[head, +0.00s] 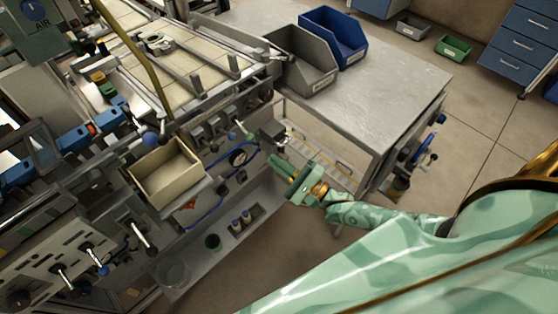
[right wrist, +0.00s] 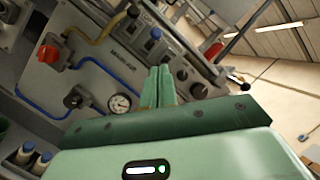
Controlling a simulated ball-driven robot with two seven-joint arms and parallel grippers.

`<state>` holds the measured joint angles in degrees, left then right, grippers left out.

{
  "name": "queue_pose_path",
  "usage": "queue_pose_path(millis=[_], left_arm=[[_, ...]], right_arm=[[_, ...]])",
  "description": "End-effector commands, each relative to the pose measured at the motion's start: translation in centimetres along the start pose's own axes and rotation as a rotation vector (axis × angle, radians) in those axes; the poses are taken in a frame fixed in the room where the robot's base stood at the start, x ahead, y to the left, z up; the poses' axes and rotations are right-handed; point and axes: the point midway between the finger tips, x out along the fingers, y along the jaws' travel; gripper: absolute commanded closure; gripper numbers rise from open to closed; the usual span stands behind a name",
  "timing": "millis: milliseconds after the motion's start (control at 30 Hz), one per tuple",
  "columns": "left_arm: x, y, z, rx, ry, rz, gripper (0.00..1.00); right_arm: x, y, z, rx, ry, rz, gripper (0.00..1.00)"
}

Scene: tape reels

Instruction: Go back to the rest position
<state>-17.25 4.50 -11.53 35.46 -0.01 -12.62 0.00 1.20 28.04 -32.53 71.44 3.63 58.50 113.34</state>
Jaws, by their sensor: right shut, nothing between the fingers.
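My right gripper (head: 274,160) is shut and empty in front of the machine's side panel, left of the grey metal table (head: 400,85). Its two green fingers also show pressed together in the right wrist view (right wrist: 159,72), with nothing between them. Behind them in that view is the panel with a round gauge (right wrist: 119,103) and a red knob (right wrist: 48,54). My right arm reaches in from the lower right in the head view. My left gripper is in neither view.
A grey bin (head: 303,70) and a blue bin (head: 334,40) stand on the table. An open beige box (head: 168,185) sits at the machine's front. A lower shelf (head: 190,262) holds small bottles. Bare floor (head: 465,125) lies right of the table.

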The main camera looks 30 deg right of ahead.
Motion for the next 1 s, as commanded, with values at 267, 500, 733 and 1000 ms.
queue_pose_path(millis=[267, 500, 733, 1000], left_arm=[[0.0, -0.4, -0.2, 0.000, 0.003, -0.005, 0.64], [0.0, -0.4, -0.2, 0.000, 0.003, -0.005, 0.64], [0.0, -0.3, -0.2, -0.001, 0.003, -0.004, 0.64], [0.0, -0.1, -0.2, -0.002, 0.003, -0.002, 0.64]], right_arm=[[0.0, 0.0, 0.0, 0.000, 0.000, 0.000, 1.00], [-0.1, 1.1, -0.6, -0.259, 0.019, 0.064, 1.00], [-8.1, 10.2, -9.7, -1.288, 0.058, 0.686, 1.00], [-29.9, 21.6, -11.7, -1.735, -0.489, 1.567, 1.00]])
